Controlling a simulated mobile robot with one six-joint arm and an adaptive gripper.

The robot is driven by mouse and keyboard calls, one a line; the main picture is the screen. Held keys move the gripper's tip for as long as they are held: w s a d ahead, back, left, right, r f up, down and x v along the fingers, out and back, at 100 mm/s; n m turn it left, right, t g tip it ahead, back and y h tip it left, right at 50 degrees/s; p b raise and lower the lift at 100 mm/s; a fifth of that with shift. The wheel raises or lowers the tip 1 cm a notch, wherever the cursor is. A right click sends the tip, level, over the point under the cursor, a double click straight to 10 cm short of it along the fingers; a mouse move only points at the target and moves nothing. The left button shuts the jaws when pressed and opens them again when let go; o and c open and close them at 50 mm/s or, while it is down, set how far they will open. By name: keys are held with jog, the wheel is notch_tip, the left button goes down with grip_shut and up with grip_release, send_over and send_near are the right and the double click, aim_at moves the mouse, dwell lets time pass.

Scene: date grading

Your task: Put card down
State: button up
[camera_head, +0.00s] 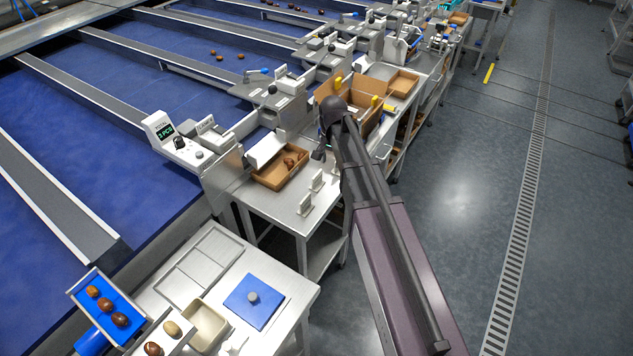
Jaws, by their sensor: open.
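My arm reaches up from the lower right. My gripper (319,154) hangs below its dark end joint, small and partly hidden, with open jaws and nothing visible between them. Two small white upright pieces, which look like cards in stands, stand on the steel table just below it: one (317,181) close to the gripper and one (304,205) nearer the front. They appear apart from the gripper. I cannot tell which is the task's card. A white tilted panel (264,150) stands behind the brown box (271,178) of dates.
A larger cardboard box (341,100) stands behind my gripper. A digital counter (162,130) is at left. Bare steel surrounds the upright pieces.

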jog(key=m, duration=0.1)
send_over(317, 180)
jog(key=w, duration=0.1)
jog(key=shift+d, duration=0.25)
jog(key=shift+f, duration=0.1)
notch_tip(317, 180, down, 8)
jog(key=b, duration=0.8)
jog(key=shift+f+b, duration=0.2)
jog(key=shift+b, duration=0.1)
jog(key=shift+f, duration=0.1)
jog(key=shift+a+f+b, duration=0.2)
jog(key=shift+f+b, duration=2.3)
jog(key=shift+b, duration=0.1)
grip_shut()
